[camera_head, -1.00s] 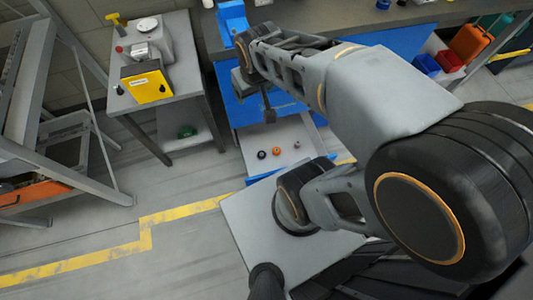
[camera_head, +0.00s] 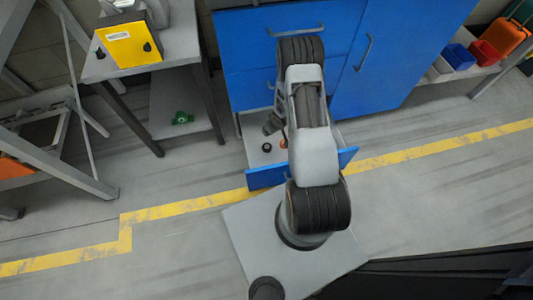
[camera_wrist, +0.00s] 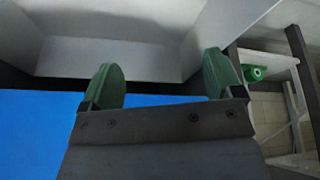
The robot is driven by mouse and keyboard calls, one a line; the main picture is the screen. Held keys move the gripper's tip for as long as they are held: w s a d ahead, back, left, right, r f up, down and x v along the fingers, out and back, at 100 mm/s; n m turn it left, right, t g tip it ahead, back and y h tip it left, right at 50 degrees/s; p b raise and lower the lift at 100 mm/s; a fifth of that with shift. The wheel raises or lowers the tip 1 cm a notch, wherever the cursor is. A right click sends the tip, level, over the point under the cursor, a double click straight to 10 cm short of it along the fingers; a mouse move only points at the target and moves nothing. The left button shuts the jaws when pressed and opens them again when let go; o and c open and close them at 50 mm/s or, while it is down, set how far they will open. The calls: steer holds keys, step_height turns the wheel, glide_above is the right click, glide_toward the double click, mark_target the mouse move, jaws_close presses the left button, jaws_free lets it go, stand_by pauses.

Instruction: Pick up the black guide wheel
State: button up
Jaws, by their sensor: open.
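The black guide wheel (camera_head: 266,147) is a small dark round part on the pale floor of the open drawer (camera_head: 254,159). The black wheel does not show in the wrist view.
The blue cabinet (camera_head: 243,55) stands behind the drawer. A grey table (camera_head: 178,55) with a yellow box (camera_head: 128,45) is at left, a green part (camera_head: 182,117) on its lower shelf. Red (camera_head: 485,50) and blue bins are at right. Open floor lies in front.

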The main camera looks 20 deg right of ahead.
steer(key=b, duration=0.2)
glide_toward(267, 147)
steer(key=f+b, duration=0.1)
steer(key=w+f, duration=0.1)
steer(key=f+b, duration=0.1)
steer(key=shift+w+d+y+b, duration=0.15)
steer(key=shift+d+y+b, duration=0.15)
steer(key=shift+y+b, duration=0.1)
steer(key=shift+b+x, duration=1.5)
steer(key=shift+x, duration=1.55)
steer(key=shift+w, duration=0.1)
steer(key=shift+r, duration=0.1)
steer(key=shift+c, duration=0.4)
steer(key=c, duration=0.9)
